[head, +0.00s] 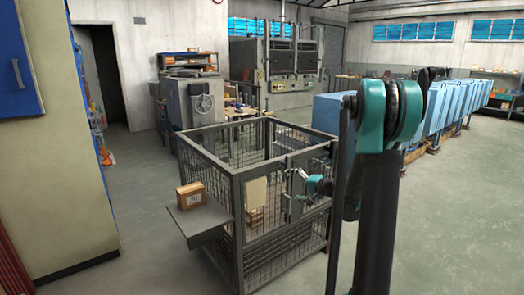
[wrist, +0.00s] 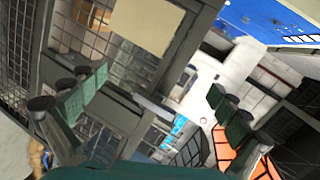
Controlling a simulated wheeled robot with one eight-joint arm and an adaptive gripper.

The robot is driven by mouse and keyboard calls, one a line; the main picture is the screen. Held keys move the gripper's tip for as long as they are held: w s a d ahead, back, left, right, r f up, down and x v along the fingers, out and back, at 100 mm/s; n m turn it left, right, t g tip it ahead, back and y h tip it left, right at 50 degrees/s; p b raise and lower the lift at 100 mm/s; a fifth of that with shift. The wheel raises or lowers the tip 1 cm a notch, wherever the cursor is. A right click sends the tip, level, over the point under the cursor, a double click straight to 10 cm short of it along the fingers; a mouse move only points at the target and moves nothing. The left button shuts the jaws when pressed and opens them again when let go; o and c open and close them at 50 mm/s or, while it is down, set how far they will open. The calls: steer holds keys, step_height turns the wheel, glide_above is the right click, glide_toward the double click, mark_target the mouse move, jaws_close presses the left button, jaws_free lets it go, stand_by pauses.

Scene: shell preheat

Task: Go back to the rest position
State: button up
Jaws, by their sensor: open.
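My gripper (head: 292,182) is at the near right side of the wire mesh cage (head: 236,180) in the head view, with a teal wrist. It looks small there, and its exact depth against the mesh cannot be told. In the wrist view my gripper (wrist: 157,84) shows two green-padded fingers spread wide apart, with nothing held between them. Mesh and a pale panel (wrist: 150,22) lie beyond the fingers. My arm's dark links and teal joint fill the right of the head view and hide part of the floor and cage side.
A cardboard box (head: 191,195) sits on a grey shelf (head: 204,222) on the cage's left outside. A pale panel (head: 256,193) stands inside the cage. Blue bins (head: 440,105) line the right. A large oven-like machine (head: 285,62) stands behind. Floor at left is clear.

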steer(key=s+a+f+n+g+h, duration=0.2)
steer(key=s+a+n+g, duration=0.1)
steer(key=s, duration=0.7)
steer(key=s+d+f+n+g+h, duration=0.1)
steer(key=s+d+f+h, duration=0.1)
steer(key=s, duration=0.7)
steer(key=s+d+f+n+g+h, duration=0.1)
steer(key=s+d+f+h, duration=0.1)
steer(key=s, duration=0.7)
steer(key=s+d+f+n+g+h, duration=0.1)
steer(key=s+d+f+n+h, duration=0.1)
steer(key=s, duration=0.6)
step_height(320, 180, down, 2)
steer(key=shift+s+d+h, duration=0.4)
steer(key=shift+d+h, duration=0.2)
steer(key=shift+h, duration=0.2)
